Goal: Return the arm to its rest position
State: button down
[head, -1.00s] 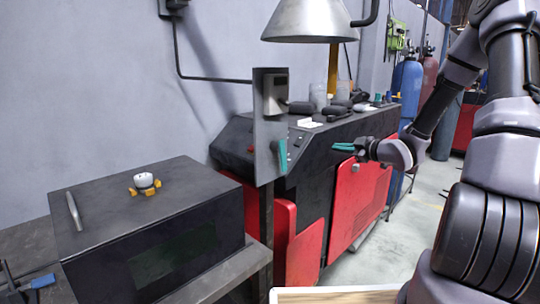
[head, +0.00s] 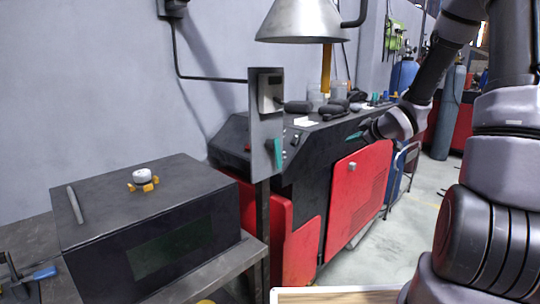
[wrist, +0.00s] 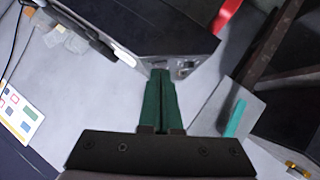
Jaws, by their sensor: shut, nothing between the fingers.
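My gripper (head: 355,135) is at the end of my arm, in front of the black top of the red and black machine (head: 340,170) in the head view. In the wrist view my gripper (wrist: 161,75) has its two green fingers together, with nothing between them. My arm comes in from the right side of the head view, bent at the elbow and raised. Part of the gripper is turned away and looks small in the head view.
An upright grey panel (head: 266,125) with a teal handle (head: 275,153) stands left of my gripper. A black box (head: 140,215) carries a white and yellow part (head: 142,178). A metal lamp hood (head: 300,22) hangs above. Open floor (head: 420,215) lies at right.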

jog(key=s+d+r+m+g+h, duration=0.25)
jog(key=s+r+m+h, duration=0.5)
jog(key=s+r, duration=0.6)
jog(key=s+a+r+m+y, duration=0.1)
jog(key=s+m, duration=0.1)
jog(key=s, duration=0.4)
jog(key=s+a+r+m+g+y, duration=0.1)
jog(key=s+a+m+y, duration=0.1)
jog(key=s, duration=0.4)
jog(key=s+a+r+m+g+y, duration=0.1)
jog(key=s+a+r+m+y, duration=0.1)
jog(key=s+m, duration=0.2)
jog(key=shift+s+a, duration=0.25)
jog(key=shift+s, duration=0.8)
jog(key=shift+r, duration=0.1)
